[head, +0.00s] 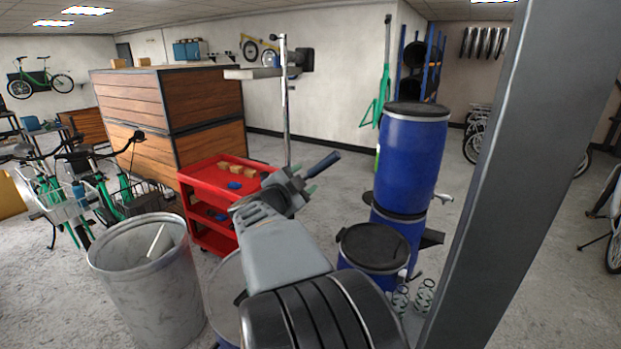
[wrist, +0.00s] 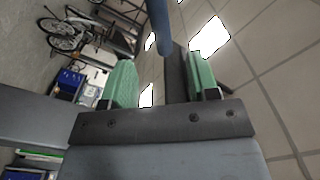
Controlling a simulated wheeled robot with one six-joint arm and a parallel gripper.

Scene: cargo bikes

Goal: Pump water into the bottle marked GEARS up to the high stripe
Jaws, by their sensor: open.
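My gripper (head: 304,178) is in the middle of the head view, in front of the red cart. Its two green fingers stand apart in the wrist view (wrist: 158,85). A dark bar with a blue end (wrist: 158,30) shows between the fingers there, and a dark blue handle (head: 324,162) shows at the gripper in the head view. I cannot tell what it belongs to or whether the fingers touch it. Two small green-and-white patterned items (head: 400,300) (head: 425,295) stand low beside the blue drums. No GEARS marking or stripe is legible, and no bottle can be identified as that one.
Stacked blue drums (head: 412,155) stand right of my arm, with a lower lidded drum (head: 375,248) in front. A grey bin (head: 150,285) and the red cart (head: 200,178) stand left. A grey post (head: 500,170) blocks the right side. Floor is open behind the drums.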

